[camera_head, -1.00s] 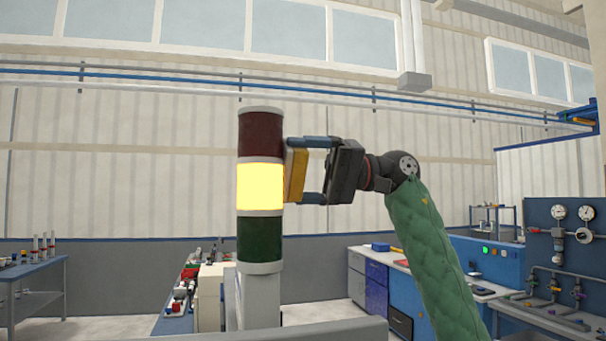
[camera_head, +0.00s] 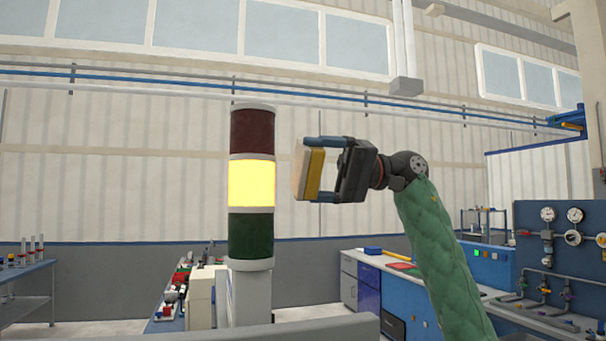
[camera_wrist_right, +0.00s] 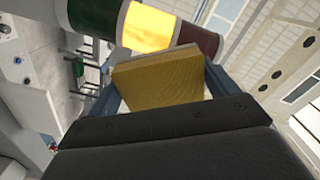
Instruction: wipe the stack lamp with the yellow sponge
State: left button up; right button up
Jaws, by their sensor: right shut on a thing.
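The stack lamp (camera_head: 251,184) stands upright on a pale post, with a dark red section on top, a lit yellow section in the middle and a dark green one below. My right gripper (camera_head: 318,170) is shut on the yellow sponge (camera_head: 315,174), which has a paler face turned toward the lamp. The sponge is to the right of the lamp, level with its lit section, with a clear gap between them. In the right wrist view the sponge (camera_wrist_right: 158,78) sits between the blue fingers, and the lamp (camera_wrist_right: 150,27) shows beyond it. My left gripper is not in view.
A blue bench (camera_head: 30,290) stands at the left. A bench with small parts (camera_head: 172,300) is behind the lamp. Blue cabinets (camera_head: 395,300) and a gauge panel (camera_head: 560,240) are at the right. The air around the lamp is free.

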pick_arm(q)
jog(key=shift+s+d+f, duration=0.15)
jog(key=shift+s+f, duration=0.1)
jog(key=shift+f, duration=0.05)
pick_arm(e)
jog(key=shift+v, duration=0.8)
jog(key=shift+d, duration=0.1)
